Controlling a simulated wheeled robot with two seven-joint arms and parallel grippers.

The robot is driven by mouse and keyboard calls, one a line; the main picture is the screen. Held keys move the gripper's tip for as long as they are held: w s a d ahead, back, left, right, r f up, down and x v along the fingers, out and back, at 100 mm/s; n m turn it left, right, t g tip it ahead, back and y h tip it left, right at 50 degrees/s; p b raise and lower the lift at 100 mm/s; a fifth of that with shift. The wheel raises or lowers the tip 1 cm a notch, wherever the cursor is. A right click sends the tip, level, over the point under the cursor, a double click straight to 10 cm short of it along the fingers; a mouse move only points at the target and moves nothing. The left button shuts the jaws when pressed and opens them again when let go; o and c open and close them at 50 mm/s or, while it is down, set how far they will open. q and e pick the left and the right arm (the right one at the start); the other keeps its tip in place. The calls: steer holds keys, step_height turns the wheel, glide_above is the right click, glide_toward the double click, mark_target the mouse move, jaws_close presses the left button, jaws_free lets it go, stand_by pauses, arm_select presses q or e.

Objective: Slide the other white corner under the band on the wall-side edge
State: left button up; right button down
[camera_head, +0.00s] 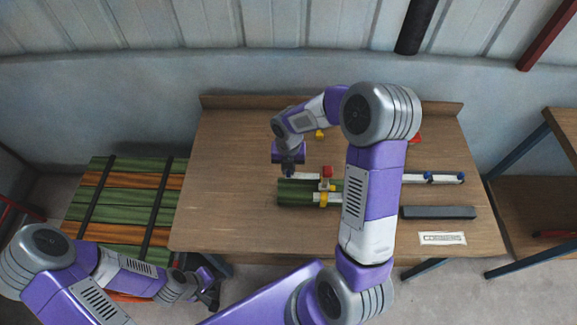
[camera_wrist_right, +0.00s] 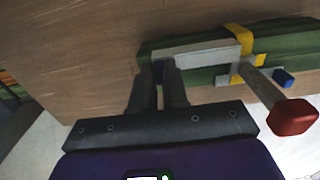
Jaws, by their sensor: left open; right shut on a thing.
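A bundle of green slats (camera_head: 295,192) lies on the wooden table, with a yellow band (camera_head: 323,199) around it. A red-topped tensioner (camera_head: 326,171) stands at the band; its red knob (camera_wrist_right: 293,117) also shows in the wrist view. A white corner strip (camera_head: 303,176) lies along the bundle's wall-side edge; the strip (camera_wrist_right: 197,52) reaches toward the yellow band (camera_wrist_right: 239,38). Whether its end is under the band I cannot tell. My left gripper (camera_head: 210,291) is open and empty, below the table's front left.
White pieces with blue tabs (camera_head: 446,178) lie at the table's right. A dark grey bar (camera_head: 438,212) and a CORNERS label (camera_head: 442,238) are in front of them. Strapped green and orange slats (camera_head: 125,205) lie at left. My right arm hides the table's middle.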

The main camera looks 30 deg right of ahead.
mark_target(304, 175)
steer(key=shift+f+b, duration=0.95)
steer(key=shift+f, duration=0.2)
steer(key=shift+s+d+r+p, duration=0.2)
steer(key=shift+p, duration=0.1)
steer(key=shift+s+d+p, duration=0.3)
steer(key=shift+s+d, duration=0.3)
steer(key=shift+d, duration=0.35)
steer(key=shift+s+d+p, duration=0.3)
steer(key=shift+s+d, duration=0.3)
steer(key=shift+d, duration=0.35)
steer(key=c, duration=1.1)
jaws_free()
steer(key=shift+o, duration=0.2)
step_height(304, 175, up, 8)
steer(key=shift+f+p, duration=0.25)
steer(key=shift+p, duration=0.55)
